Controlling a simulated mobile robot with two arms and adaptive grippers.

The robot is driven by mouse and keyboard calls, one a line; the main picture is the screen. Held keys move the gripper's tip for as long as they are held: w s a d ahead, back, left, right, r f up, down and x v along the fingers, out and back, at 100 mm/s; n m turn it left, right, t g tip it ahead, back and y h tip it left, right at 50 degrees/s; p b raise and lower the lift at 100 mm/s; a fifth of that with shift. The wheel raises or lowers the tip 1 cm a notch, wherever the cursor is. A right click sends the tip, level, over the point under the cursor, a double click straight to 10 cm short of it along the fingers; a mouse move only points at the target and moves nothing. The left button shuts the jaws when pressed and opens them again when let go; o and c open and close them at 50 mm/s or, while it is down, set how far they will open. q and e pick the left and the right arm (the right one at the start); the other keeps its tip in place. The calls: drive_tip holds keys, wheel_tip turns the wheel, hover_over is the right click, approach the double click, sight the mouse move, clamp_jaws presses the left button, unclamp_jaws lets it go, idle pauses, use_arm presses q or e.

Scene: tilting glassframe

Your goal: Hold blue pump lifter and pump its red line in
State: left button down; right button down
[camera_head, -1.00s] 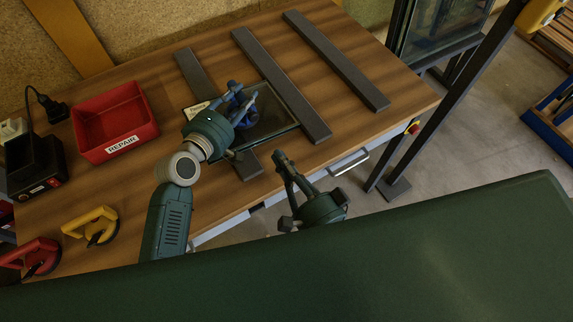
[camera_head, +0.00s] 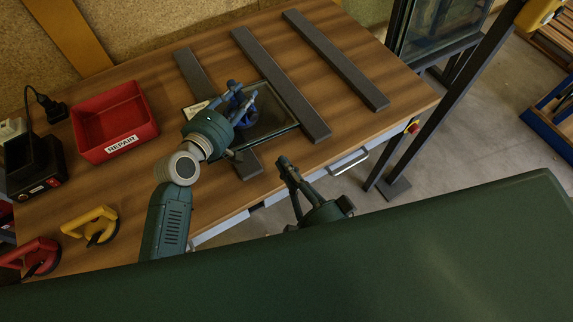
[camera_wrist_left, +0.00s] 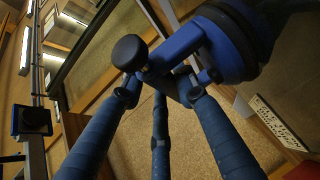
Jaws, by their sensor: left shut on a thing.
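The blue pump lifter (camera_head: 246,112) sits on a dark glass pane (camera_head: 272,118) on the workbench, partly hidden by my left gripper (camera_head: 236,90). My left gripper is shut on the lifter's blue handle. In the left wrist view, the lifter's blue body (camera_wrist_left: 180,47) lies between the fingertips. A black round knob (camera_wrist_left: 129,53) sticks out at its end, and a black suction cup (camera_wrist_left: 243,38) is at the upper right. No red line on the pump can be made out. My right gripper (camera_head: 288,168) is empty, fingers apart, in front of the bench edge and clear of the lifter.
Dark bars (camera_head: 335,60) lie across the wooden bench (camera_head: 385,125). A red REPAIR bin (camera_head: 115,122) stands at the left. A yellow lifter (camera_head: 92,226) and a red lifter (camera_head: 32,257) lie at the front left. A dark post (camera_head: 430,105) stands right of the bench.

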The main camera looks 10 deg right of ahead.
use_arm(q)
drive_tip(key=c, duration=1.3)
unclamp_jaws()
drive_tip(key=shift+s+f, duration=0.1)
drive_tip(key=shift+f, duration=0.2)
drive_tip(key=shift+o, duration=0.2)
drive_tip(key=shift+r, duration=0.1)
drive_tip(key=shift+a, duration=0.1)
drive_tip(key=v, duration=1.2)
